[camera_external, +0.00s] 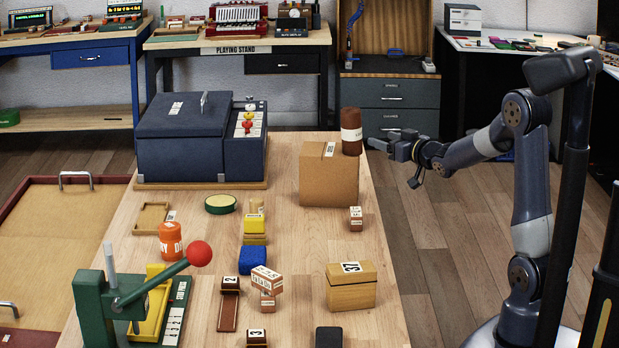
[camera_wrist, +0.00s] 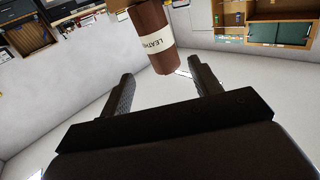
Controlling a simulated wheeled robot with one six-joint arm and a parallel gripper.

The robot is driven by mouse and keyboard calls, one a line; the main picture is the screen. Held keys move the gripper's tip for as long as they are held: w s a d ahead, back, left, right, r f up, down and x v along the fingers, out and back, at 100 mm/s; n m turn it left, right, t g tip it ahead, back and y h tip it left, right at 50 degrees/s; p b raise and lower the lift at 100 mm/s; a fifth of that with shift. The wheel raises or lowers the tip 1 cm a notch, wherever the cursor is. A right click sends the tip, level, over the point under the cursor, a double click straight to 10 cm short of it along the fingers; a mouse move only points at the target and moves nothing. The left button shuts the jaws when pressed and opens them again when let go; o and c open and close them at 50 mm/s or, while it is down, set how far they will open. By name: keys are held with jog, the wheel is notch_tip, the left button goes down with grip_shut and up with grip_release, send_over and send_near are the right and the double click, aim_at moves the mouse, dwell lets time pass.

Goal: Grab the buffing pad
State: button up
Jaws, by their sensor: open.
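No label in view names a buffing pad. A round, low, dark green piece with a pale yellow top (camera_external: 220,204) lies on the wooden table and may be it; a blue block (camera_external: 252,260) nearer the front is another padded-looking thing. My gripper (camera_external: 385,147) is open and empty, off the table's right side, far from both. In the wrist view my gripper (camera_wrist: 161,72) has its two dark fingers apart. A brown cylinder lettered LEATHER (camera_wrist: 150,25) shows beyond them, not held. It stands by the cardboard box's top right in the external view (camera_external: 351,125).
A cardboard box (camera_external: 328,178) stands at the table's back right, between my gripper and the round piece. A large dark blue case (camera_external: 182,140) is at the back left. A green press with a red-knobbed lever (camera_external: 200,253) is at the front left. Small boxes crowd the front middle.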

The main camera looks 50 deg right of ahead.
jog(key=w+a+f+n+g+y+p, duration=0.1)
jog(key=w+a+f, duration=0.1)
jog(key=w+a, duration=0.2)
jog(key=w+a+f+g+y+p, duration=0.1)
jog(key=w+a+f+p, duration=0.15)
jog(key=w+a, duration=0.2)
jog(key=n+g+y+p, duration=0.2)
send_near(261, 201)
jog(key=shift+w+f, duration=0.1)
jog(key=shift+w, duration=0.25)
jog(key=shift+g, duration=0.3)
jog(key=x, duration=0.5)
jog(key=shift+s, duration=0.1)
jog(key=shift+r+p+x, duration=0.1)
jog(key=shift+p+x, duration=0.55)
jog(key=shift+x, duration=0.55)
jog(key=shift+r+p+x, duration=0.15)
jog(key=shift+p+x, duration=0.45)
jog(key=shift+x, duration=1.35)
jog(key=shift+c, duration=0.2)
jog(key=shift+d, duration=0.1)
jog(key=c, duration=1)
